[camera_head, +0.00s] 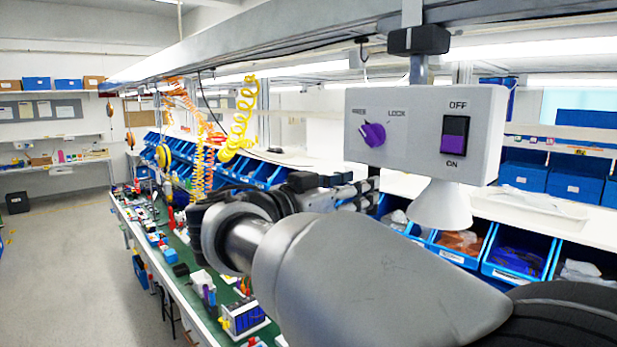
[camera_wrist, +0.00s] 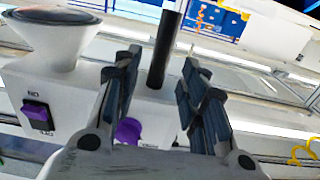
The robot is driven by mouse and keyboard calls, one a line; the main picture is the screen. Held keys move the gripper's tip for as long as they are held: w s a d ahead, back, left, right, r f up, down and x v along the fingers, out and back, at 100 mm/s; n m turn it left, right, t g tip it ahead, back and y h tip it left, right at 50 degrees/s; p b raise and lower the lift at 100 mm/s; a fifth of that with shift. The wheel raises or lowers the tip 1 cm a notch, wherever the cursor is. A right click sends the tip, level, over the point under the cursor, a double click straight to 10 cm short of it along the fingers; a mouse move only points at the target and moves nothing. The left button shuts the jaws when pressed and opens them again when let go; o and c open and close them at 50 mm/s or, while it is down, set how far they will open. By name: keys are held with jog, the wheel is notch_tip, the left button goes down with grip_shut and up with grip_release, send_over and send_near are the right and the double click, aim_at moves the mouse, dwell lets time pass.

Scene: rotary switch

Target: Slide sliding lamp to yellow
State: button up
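The sliding lamp is a pale box (camera_head: 425,165) with a white cone shade (camera_head: 440,207), hung from a black slider (camera_head: 419,40) on the overhead rail. Its purple knob (camera_head: 373,134) sits by the FREE and LOCK labels and seems turned toward FREE. Its ON/OFF rocker (camera_head: 454,135) is black and purple. The wrist view shows the lamp upside down, with its shade (camera_wrist: 55,38) and knob (camera_wrist: 128,131). A black rod-like handle (camera_wrist: 164,48) stands between my fingers. My gripper (camera_wrist: 163,60) is open, with gaps beside the handle. In the head view my gripper (camera_head: 362,190) is below the box's left part.
Blue bins (camera_head: 519,253) line the shelf behind the lamp. A green workbench (camera_head: 200,270) with small parts runs along the left. Yellow (camera_head: 243,115) and orange (camera_head: 197,140) coiled hoses hang left of the lamp. No yellow mark is clear on the rail.

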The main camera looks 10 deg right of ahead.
aim_at(372, 213)
jog(key=p+x, duration=0.1)
jog(key=x, duration=0.5)
jog(key=shift+c, duration=0.3)
grip_shut()
dwell(0.5)
